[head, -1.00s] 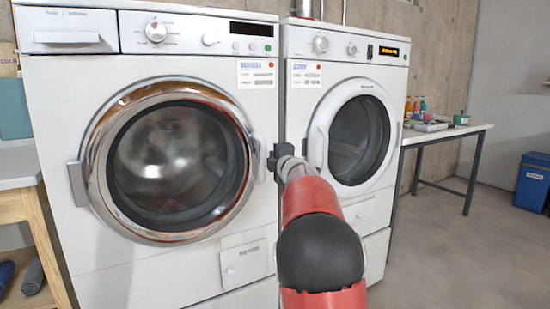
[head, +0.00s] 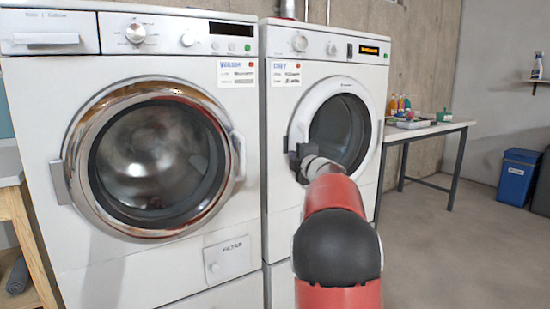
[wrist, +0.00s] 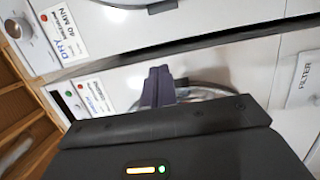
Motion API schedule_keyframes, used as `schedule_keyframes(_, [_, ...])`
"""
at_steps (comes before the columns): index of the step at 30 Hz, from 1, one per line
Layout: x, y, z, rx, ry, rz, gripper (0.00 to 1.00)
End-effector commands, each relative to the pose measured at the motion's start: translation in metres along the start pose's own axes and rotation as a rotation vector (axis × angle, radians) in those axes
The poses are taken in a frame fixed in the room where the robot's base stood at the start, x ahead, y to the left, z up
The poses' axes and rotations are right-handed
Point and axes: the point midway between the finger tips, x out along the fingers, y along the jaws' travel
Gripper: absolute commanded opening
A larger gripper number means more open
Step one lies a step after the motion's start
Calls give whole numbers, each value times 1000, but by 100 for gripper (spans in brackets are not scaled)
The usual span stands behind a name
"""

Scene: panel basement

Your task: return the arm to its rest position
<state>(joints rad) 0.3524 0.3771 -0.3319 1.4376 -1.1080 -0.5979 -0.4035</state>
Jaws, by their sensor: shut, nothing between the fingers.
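My arm, red with a dark joint, reaches forward from the bottom of the head view. My gripper (head: 294,158) is at its far end, in front of the left side of the dryer door. In the wrist view my gripper (wrist: 158,72) shows its two dark fingers side by side, shut with nothing between them. The dryer (head: 340,60) stands on the right with its round door (head: 340,130) shut. I cannot tell whether the gripper touches the dryer. The washer (head: 240,220) stands on the left, its chrome-ringed door (head: 150,160) shut.
A side table (head: 430,130) with bottles and small items stands right of the dryer. A blue bin (head: 517,175) is by the far wall. A wooden stand (head: 20,230) is at the left edge. The floor (head: 440,240) at the right is clear.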

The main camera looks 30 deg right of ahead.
Motion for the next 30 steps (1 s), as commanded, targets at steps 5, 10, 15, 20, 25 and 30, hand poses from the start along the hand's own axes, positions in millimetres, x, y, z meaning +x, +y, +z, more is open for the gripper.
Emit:
schedule_keyframes(5, [-1,0,3,0,1,0,0])
schedule_keyframes(10, [-14,12,-4,76,-43,11,0])
schedule_keyframes(15, [-67,27,-32,381,-194,-3,0])
schedule_keyframes(20, [-145,-2,-82,741,-343,-128,0])
schedule_keyframes(25, [-240,-64,-146,1041,-477,-355,0])
schedule_keyframes(30, [-335,-127,-203,1222,-591,-606,0])
